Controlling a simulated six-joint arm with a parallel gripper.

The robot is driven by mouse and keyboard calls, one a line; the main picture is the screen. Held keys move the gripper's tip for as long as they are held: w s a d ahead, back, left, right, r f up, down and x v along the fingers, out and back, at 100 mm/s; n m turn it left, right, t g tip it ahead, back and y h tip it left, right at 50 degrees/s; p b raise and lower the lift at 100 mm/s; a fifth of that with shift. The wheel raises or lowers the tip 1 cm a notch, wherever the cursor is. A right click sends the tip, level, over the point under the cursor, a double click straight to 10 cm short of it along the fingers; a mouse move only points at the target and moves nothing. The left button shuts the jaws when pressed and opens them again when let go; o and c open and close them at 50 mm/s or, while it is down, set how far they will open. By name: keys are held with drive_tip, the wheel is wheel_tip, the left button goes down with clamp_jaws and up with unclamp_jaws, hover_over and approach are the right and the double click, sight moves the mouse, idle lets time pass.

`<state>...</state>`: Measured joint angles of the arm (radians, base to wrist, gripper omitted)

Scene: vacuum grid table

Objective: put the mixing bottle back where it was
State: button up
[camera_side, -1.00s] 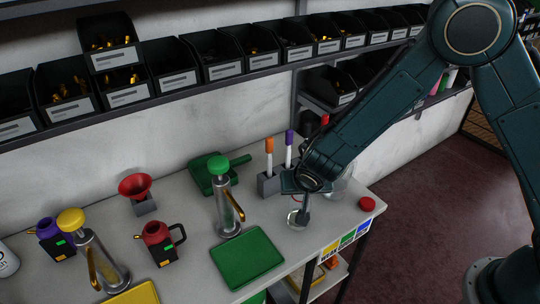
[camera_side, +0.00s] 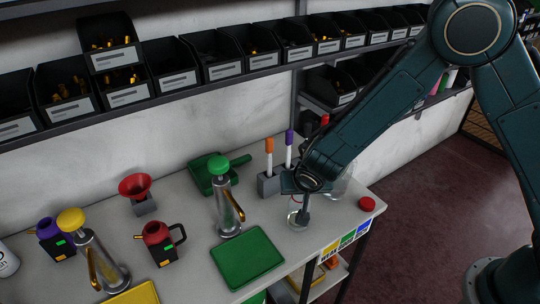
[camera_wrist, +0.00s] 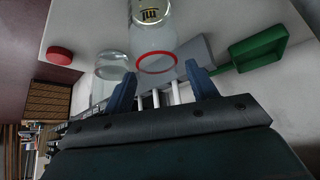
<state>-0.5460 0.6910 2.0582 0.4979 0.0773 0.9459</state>
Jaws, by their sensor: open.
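The mixing bottle (camera_wrist: 152,30) is clear, with a red ring at the end facing my gripper and dark markings on its side. In the side view its clear base (camera_side: 296,222) shows on the table near the front right edge, partly hidden by my gripper. My gripper (camera_wrist: 162,86) is open, its two blue fingers spread. In the wrist view the red-ringed end lies between and just beyond the fingertips; I cannot tell whether they touch it. My gripper (camera_side: 302,212) also shows at the bottle in the side view.
A clear glass jar (camera_side: 341,187) stands behind my gripper, and a red lid (camera_side: 367,203) lies to the right. A grey holder (camera_side: 269,186) with marker-like sticks is close behind. A green tray (camera_side: 248,259) and metal pump bottle (camera_side: 227,210) stand to the left.

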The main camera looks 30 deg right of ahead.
drive_tip(key=v, duration=1.2)
idle(0.6)
drive_tip(key=s+d+r+n+g+y, duration=0.1)
drive_tip(key=s+d+r+n+y, duration=0.1)
drive_tip(key=s+d+r, duration=0.7)
drive_tip(key=s+d+r+n+y, duration=0.1)
drive_tip(key=s+d+r+n, duration=0.3)
drive_tip(key=s, duration=0.8)
drive_tip(key=d+r, duration=0.2)
drive_tip(key=d, duration=0.1)
drive_tip(key=shift+s+r+t, duration=0.35)
drive_tip(key=shift+r+t, duration=0.05)
